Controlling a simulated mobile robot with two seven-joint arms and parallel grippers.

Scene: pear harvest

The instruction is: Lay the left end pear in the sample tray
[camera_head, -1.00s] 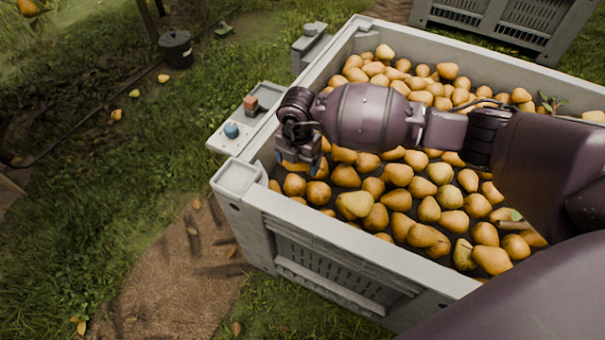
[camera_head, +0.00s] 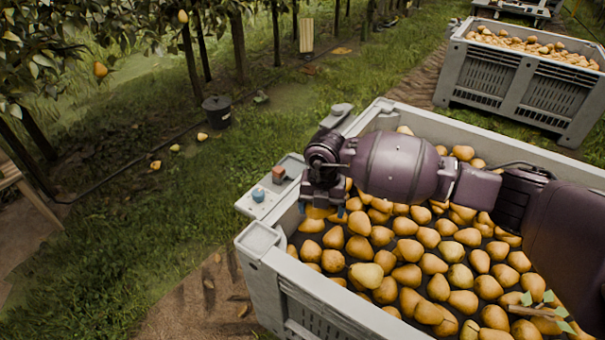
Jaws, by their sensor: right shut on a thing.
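My right gripper (camera_head: 322,204) points down over the left side of the big grey pear bin (camera_head: 262,238). It is shut on a pear (camera_head: 318,213), which is mostly hidden by the fingers and blends with the pears below. A small grey tray (camera_head: 295,160), likely the sample tray, sits on a ledge outside the bin's left wall, just beyond and left of the gripper. A reddish-brown block (camera_head: 278,174) stands at the tray, and a blue knob-like thing (camera_head: 258,195) is on the ledge nearer me. My left gripper is out of view.
Many loose pears (camera_head: 409,250) fill the bin, with a leafy twig (camera_head: 540,311) at lower right. The bin's left wall lies between the gripper and the ledge. A grey post-like fitting (camera_head: 337,115) stands beyond the tray. A second bin (camera_head: 520,85) is far off.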

